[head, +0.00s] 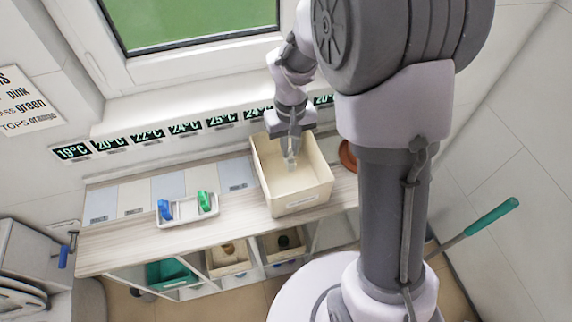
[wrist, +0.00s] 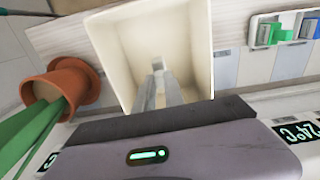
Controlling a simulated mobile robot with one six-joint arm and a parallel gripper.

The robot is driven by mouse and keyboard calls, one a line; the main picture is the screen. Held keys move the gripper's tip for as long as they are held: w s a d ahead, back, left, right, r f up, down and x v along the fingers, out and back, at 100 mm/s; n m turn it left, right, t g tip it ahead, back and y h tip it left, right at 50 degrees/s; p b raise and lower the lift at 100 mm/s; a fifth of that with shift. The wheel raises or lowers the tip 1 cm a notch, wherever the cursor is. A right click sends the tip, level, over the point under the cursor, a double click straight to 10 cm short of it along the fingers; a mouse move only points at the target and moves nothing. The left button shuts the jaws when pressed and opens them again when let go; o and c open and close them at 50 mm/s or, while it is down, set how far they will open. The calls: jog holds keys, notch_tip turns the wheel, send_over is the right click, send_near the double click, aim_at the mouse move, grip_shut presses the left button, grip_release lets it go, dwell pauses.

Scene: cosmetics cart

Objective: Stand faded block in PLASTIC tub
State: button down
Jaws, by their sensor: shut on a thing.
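My gripper (head: 291,158) points down into a cream open bin (head: 300,203) on the counter. In the wrist view my gripper (wrist: 159,72) is shut on a small pale grey block (wrist: 158,64) at its fingertips, over the inside of the bin (wrist: 118,66). The block's far side is hidden, and I cannot tell whether it touches the bin floor. Below the counter are a teal tub (head: 160,282) and two cream tubs, one with a brownish thing (head: 227,248) and one with a dark thing (head: 284,241). I cannot read which is the PLASTIC tub.
A white tray (head: 188,219) on the counter holds a blue item (head: 165,210) and a green item (head: 204,201). A terracotta pot (wrist: 85,77) stands close beside the bin. Temperature displays (head: 147,137) line the back wall. A partly readable sign (head: 24,101) mentions pink, green and orange.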

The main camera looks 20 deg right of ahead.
aim_at(290, 159)
jog(key=f, duration=0.2)
jog(key=f+b, duration=0.1)
jog(key=f, duration=0.3)
jog(key=shift+s+f+b, duration=0.2)
jog(key=shift+s+b, duration=0.05)
jog(key=shift+b, duration=0.1)
jog(key=shift+w+f, duration=0.1)
jog(key=shift+f, duration=0.25)
jog(key=shift+r, duration=0.15)
jog(key=c, duration=1.4)
grip_release()
jog(key=shift+c, duration=0.2)
